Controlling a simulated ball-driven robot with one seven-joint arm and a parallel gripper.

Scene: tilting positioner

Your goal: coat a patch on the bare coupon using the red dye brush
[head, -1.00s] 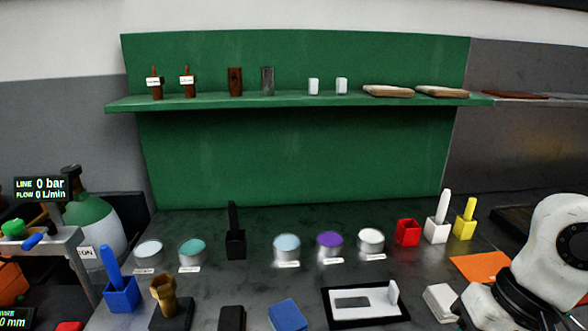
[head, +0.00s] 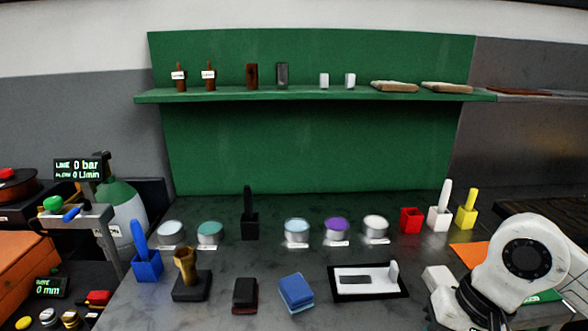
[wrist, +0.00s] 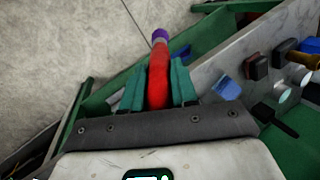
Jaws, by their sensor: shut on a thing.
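In the wrist view my gripper (wrist: 158,85) is shut on the red dye brush (wrist: 158,75), whose body sits between the two teal fingers. The brush's far tip is purple and points away from the palm, touching nothing that I can see. In the head view a dark grey coupon (head: 354,280) lies on a white plate inside a black-framed tray (head: 405,292), with a small white upright at its right end. The red brush holder (head: 411,220) stands empty at the back right. My gripper and the brush are out of the head view.
Tins stand in a row, including a purple one (head: 336,230). White (head: 440,215), yellow (head: 466,213), black (head: 249,222) and blue (head: 147,262) brushes stand in holders. A blue block (head: 296,292) and a dark block (head: 245,295) lie left of the tray. A green shelf (head: 310,95) spans the back.

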